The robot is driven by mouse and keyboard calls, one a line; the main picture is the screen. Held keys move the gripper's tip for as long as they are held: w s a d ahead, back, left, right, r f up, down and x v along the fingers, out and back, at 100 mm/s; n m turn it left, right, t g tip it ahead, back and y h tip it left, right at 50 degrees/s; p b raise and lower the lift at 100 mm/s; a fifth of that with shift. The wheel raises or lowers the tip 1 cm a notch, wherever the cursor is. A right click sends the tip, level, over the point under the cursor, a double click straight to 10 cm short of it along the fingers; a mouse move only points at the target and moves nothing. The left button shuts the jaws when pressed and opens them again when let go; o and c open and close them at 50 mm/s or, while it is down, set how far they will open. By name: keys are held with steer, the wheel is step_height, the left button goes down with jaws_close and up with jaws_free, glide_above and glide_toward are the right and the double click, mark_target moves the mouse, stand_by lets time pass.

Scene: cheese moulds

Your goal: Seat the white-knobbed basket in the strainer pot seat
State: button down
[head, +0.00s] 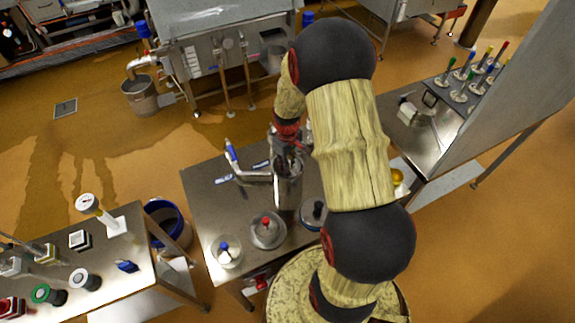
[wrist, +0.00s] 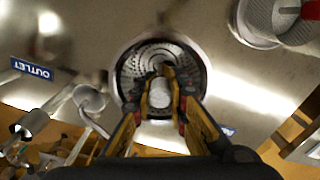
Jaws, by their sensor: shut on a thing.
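My gripper (wrist: 160,88) is shut on the white knob (wrist: 160,94) of the basket in the wrist view. The basket's perforated metal disc (wrist: 150,58) shows around the fingers. The disc lies within the outline of a round metal rim, which I take as the strainer pot seat (wrist: 117,72). I cannot tell how deep the basket sits or whether it touches the seat. In the head view the tall metal pot (head: 288,190) stands on the steel table, under my arm. My gripper (head: 288,150) is small and partly hidden there, and the basket cannot be made out.
A red-knobbed metal piece (head: 267,230) and blue-knobbed pieces (head: 225,250) (head: 316,213) stand on the table's front part. A side pipe with a blue handle (head: 232,155) is left of the pot. An OUTLET label (wrist: 30,69) lies left in the wrist view.

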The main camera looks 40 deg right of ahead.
steer(key=shift+f+b, duration=1.25)
steer(key=shift+f, duration=0.85)
steer(key=c, duration=1.7)
jaws_free()
steer(key=shift+o, duration=0.2)
steer(key=shift+r, duration=0.15)
step_height(320, 180, up, 12)
steer(key=shift+f, duration=0.15)
